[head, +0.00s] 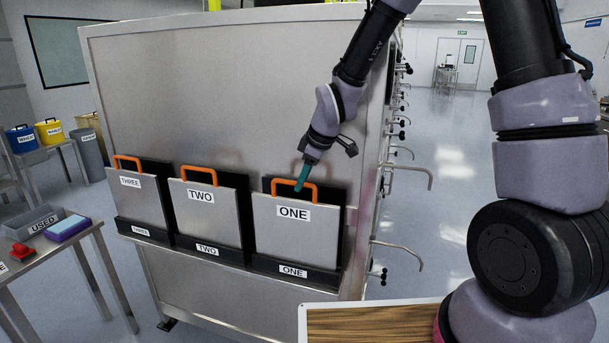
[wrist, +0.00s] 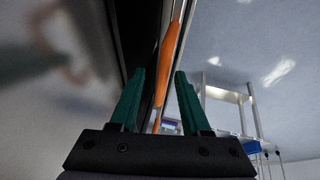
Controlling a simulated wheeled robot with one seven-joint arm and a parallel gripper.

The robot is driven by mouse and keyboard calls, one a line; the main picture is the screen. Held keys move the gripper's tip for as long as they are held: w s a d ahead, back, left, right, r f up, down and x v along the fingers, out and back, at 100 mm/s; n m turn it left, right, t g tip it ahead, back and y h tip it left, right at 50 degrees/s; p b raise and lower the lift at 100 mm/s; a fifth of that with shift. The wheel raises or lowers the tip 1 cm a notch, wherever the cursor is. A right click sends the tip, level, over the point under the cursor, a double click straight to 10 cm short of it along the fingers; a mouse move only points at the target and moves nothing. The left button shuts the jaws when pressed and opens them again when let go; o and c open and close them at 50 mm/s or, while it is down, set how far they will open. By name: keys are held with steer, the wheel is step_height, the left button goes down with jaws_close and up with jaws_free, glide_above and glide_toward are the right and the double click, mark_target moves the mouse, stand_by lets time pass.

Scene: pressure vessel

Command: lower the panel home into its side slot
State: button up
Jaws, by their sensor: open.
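Panel ONE (head: 293,235), a grey plate with an orange handle (head: 309,187), stands upright in the dark slot (head: 296,277) labelled ONE on the side of the steel vessel. Its lower edge is hidden behind the slot's front lip, so I cannot tell how deep it sits. My gripper (head: 301,186) with teal fingers is at the handle's top bar. In the wrist view my gripper (wrist: 160,76) is open, and the orange handle (wrist: 168,62) runs between the two fingers, with visible room beside it.
Panel TWO (head: 208,217) and panel THREE (head: 140,205) stand in their slots to the left. Hooked rods (head: 405,252) stick out from the vessel's right side. A wooden-topped table (head: 370,322) is in front, and a side table with a USED tray (head: 40,224) is at left.

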steer(key=shift+r, duration=0.3)
steer(key=v, duration=1.3)
steer(key=s+d+r+m+t, duration=0.2)
steer(key=s+d+r+m, duration=0.4)
steer(key=d+m, duration=0.3)
steer(key=s+d+r+m+t+h, duration=0.1)
steer(key=s+d+r+m, duration=0.5)
steer(key=s+d+m, duration=0.3)
steer(key=shift+s+d+m+t+h, duration=0.3)
steer(key=shift+s+d+t, duration=0.1)
steer(key=shift+d, duration=0.15)
steer(key=shift+w+r, duration=0.1)
